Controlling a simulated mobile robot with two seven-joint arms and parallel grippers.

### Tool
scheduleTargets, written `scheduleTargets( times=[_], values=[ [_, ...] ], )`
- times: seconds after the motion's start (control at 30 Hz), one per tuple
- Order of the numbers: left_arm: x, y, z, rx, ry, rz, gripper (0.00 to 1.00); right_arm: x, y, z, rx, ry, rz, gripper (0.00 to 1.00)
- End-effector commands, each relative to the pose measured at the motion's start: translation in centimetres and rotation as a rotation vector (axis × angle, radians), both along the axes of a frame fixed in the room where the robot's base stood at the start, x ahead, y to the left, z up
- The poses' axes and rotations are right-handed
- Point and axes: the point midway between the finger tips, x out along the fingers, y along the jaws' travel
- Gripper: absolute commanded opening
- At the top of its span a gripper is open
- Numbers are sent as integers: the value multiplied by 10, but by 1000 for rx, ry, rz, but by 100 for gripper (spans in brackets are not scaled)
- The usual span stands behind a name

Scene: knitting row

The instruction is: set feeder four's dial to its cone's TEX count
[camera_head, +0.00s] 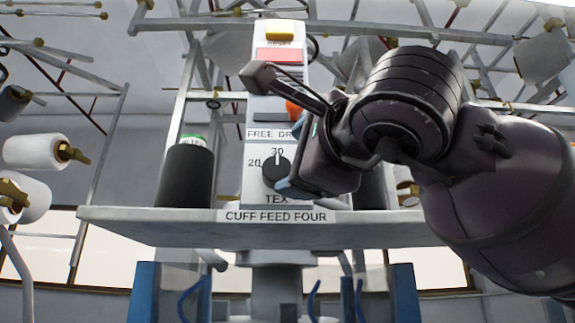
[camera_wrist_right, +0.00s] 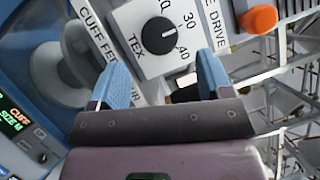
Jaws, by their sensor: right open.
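Feeder four's dial (camera_head: 276,172) is a round black knob with a white pointer line, on a white panel above the sign "CUFF FEED FOUR" (camera_head: 277,216). Its scale shows 20 and 30 in the head view, and the pointer looks to be at or near 30. The knob also shows in the right wrist view (camera_wrist_right: 158,36), with 30 and 40 readable. A black cone (camera_head: 184,178) stands left of the panel; its green and white label is too small to read. My right gripper (camera_wrist_right: 162,82) is open, its blue fingers apart, with the dial ahead between them. My left gripper is out of view.
An orange knob (camera_wrist_right: 259,19) beside the "FREE DRIVE" label is close to my right gripper. Another dark cone (camera_head: 370,190) is partly hidden behind my arm. The shelf (camera_head: 150,220) runs below; a lit display (camera_wrist_right: 14,122) is at the wrist view's left.

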Motion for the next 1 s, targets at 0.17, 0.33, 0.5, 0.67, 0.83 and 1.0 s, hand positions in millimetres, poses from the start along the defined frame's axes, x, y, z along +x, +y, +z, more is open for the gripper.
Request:
scheduleTargets(
  times=[0.17,0.33,0.5,0.67,0.83,1.0],
  values=[
    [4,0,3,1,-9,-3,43,-29,-13,-5,-1,-4,-1,72],
    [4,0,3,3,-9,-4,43,-46,-21,-8,0,-2,-1,72],
    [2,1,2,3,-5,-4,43,-52,-24,-10,0,1,-2,72],
    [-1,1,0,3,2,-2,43,-52,-24,-10,0,0,-1,72],
    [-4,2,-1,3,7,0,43,-52,-24,-10,0,0,-1,72],
    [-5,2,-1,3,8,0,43,-52,-24,-10,0,0,-1,72]
  ],
)
